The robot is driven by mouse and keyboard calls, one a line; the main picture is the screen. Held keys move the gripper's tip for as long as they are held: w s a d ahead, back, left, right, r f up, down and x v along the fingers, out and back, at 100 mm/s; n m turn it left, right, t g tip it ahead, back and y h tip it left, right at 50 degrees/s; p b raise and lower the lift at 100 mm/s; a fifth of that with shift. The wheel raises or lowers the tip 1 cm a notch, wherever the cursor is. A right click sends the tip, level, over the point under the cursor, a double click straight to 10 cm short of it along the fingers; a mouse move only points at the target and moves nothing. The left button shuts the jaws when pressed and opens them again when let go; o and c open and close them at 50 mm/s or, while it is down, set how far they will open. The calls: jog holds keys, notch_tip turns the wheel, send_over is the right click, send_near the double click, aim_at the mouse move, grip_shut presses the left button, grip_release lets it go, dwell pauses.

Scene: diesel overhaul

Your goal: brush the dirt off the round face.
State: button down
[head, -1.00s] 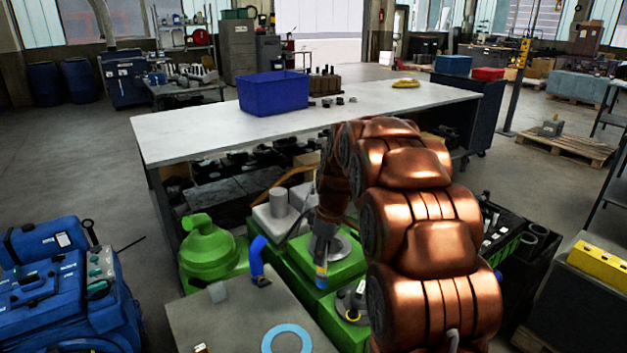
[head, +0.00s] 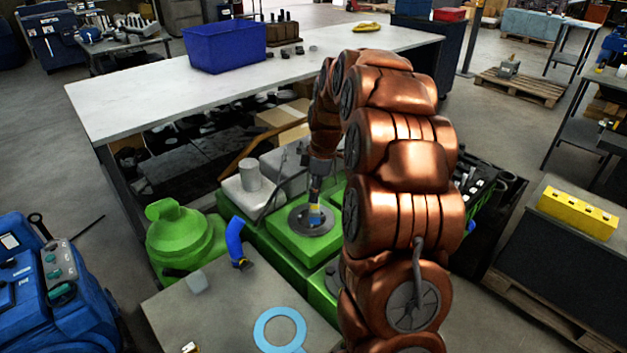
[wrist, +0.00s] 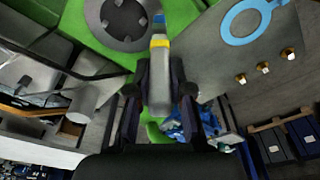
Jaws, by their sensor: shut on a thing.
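The round face is a dark grey disc (head: 298,226) with small holes, set on a green block (head: 283,243). It also shows at the top of the wrist view (wrist: 118,22). I cannot make out separate dirt on it. My gripper (head: 317,172) is shut on a brush (wrist: 160,70) with a grey handle, a yellow band and a blue tip. The brush (head: 315,210) points down over the disc in the head view. In the wrist view its tip lies by the disc's right edge. I cannot tell whether the tip touches.
A blue hose piece (head: 236,242) and a light blue ring (head: 263,330) are at the grey table (head: 215,318). A green rounded part (head: 180,240) stands left. A grey block with a cylinder (head: 250,178) is behind. A long workbench (head: 130,98) lies beyond.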

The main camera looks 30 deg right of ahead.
aim_at(313, 211)
notch_tip(313, 211, down, 4)
jog(key=shift+s+f, duration=0.1)
jog(key=shift+d+p, duration=1.35)
jog(key=shift+d, duration=0.7)
jog(key=a+b, duration=0.1)
jog(key=a, duration=0.1)
jog(key=a+f, duration=0.1)
jog(key=a, duration=0.1)
jog(key=shift+b, duration=0.35)
jog(key=shift+a+r, duration=0.15)
jog(key=shift+r, duration=4.05)
